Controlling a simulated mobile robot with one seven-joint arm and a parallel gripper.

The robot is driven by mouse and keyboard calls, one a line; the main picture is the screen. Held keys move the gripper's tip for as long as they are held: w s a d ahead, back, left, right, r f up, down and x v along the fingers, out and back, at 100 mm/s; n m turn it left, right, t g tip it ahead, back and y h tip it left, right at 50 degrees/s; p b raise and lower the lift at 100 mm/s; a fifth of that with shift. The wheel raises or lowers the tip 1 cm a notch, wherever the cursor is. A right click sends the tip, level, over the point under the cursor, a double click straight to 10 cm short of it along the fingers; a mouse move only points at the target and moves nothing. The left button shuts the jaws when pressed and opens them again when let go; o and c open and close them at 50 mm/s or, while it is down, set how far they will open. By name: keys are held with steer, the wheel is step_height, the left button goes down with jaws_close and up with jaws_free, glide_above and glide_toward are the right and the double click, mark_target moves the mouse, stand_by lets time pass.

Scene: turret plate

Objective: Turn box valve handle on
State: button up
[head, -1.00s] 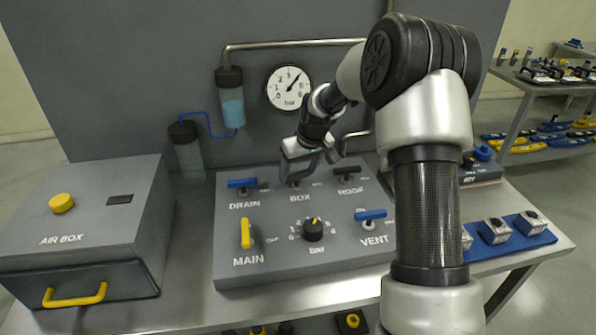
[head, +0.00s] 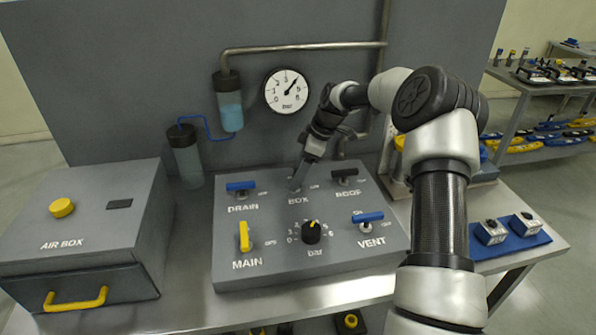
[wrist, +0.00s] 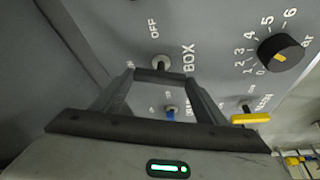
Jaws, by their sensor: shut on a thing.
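The box valve sits at the back middle of the grey panel, above the BOX label (head: 298,201). My gripper (head: 296,184) reaches down onto it from behind and hides most of its handle in the head view. In the wrist view, my gripper (wrist: 160,76) is shut on the dark box valve handle (wrist: 158,74), with the round metal valve stem (wrist: 162,60) just beyond it. The OFF mark shows above the stem and the BOX label beside it. The ON mark cannot be read clearly.
Nearby on the panel (head: 225,277) are the blue drain handle (head: 241,186), dark roof handle (head: 346,171), yellow main handle (head: 244,236), blue vent handle (head: 368,216) and black pressure knob (head: 311,231). A gauge (head: 287,91) is behind; a grey air box (head: 75,230) stands left.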

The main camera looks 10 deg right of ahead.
steer(key=shift+w+n+g+p, duration=0.15)
steer(key=shift+n+g+p, duration=0.4)
steer(key=shift+n, duration=1.25)
steer(key=o, duration=1.1)
steer(key=shift+c, duration=0.2)
steer(key=shift+d+r, duration=0.1)
steer(key=v, duration=1.7)
steer(key=shift+w+p, duration=0.25)
steer(key=shift+p, duration=0.1)
